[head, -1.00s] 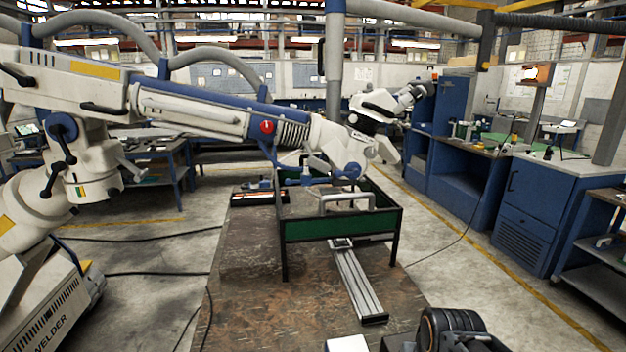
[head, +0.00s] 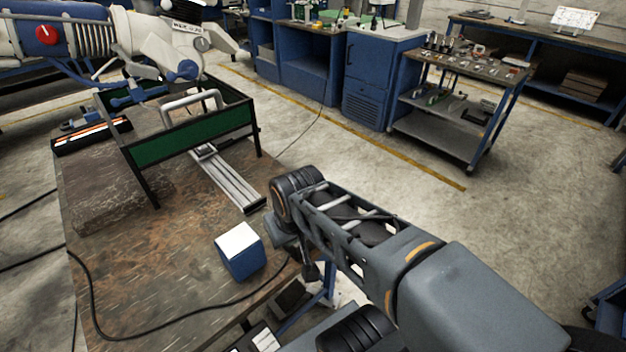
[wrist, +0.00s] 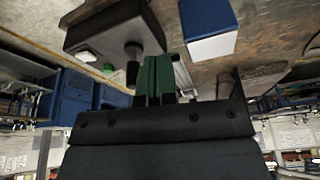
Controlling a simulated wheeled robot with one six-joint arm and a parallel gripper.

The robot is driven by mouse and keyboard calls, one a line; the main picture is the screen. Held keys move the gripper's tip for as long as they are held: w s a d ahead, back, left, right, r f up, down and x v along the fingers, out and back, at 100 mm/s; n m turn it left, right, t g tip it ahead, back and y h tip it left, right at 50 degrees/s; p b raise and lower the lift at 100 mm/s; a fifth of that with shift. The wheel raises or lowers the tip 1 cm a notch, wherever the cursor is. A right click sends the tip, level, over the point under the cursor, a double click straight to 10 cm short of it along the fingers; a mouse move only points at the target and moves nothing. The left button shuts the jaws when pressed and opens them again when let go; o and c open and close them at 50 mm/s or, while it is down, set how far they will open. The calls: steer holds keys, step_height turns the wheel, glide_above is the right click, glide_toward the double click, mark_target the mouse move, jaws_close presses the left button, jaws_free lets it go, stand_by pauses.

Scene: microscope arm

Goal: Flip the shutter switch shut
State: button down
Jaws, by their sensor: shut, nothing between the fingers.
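In the wrist view, which shows the room upside down, the green fingers of my gripper (wrist: 155,64) are together, with nothing between them. A dark grey box (wrist: 115,30) is close beyond and left of the fingertips. It carries a dark round stub and a small pale piece with a bright green spot. I cannot tell whether either is the shutter switch, or how the switch is set. Contact between fingers and box cannot be made out. The head view shows my arm reaching over the table's (head: 175,270) right edge; my fingers are hidden there.
A blue box with a white top (head: 240,255) stands on the table, left of my arm. Behind it are a metal rail (head: 230,180) and a green-sided frame (head: 190,138). A large white arm with a red knob (head: 46,35) spans the upper left. A black cable crosses the table.

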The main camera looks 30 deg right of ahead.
steer(key=w+d+m+g+p, duration=0.1)
steer(key=w+d+m, duration=0.3)
steer(key=d, duration=0.3)
steer(key=w+d+r+m+g+y+p, duration=0.1)
steer(key=w+d+m, duration=0.3)
steer(key=d+m, duration=0.2)
steer(key=w+d+r+m+g+y+p, duration=0.1)
steer(key=w+d+m, duration=0.3)
steer(key=d, duration=0.6)
steer(key=shift+w+m+g+p, duration=0.25)
steer(key=shift+m+g+p, duration=0.2)
steer(key=shift+m, duration=0.35)
steer(key=a+f, duration=0.1)
steer(key=f, duration=0.3)
steer(key=f+p, duration=0.1)
steer(key=f, duration=0.4)
steer(key=a+f, duration=0.1)
steer(key=f, duration=0.3)
steer(key=shift+s+a+f+p, duration=0.25)
steer(key=shift+a+f+p, duration=0.05)
steer(key=shift+f, duration=0.05)
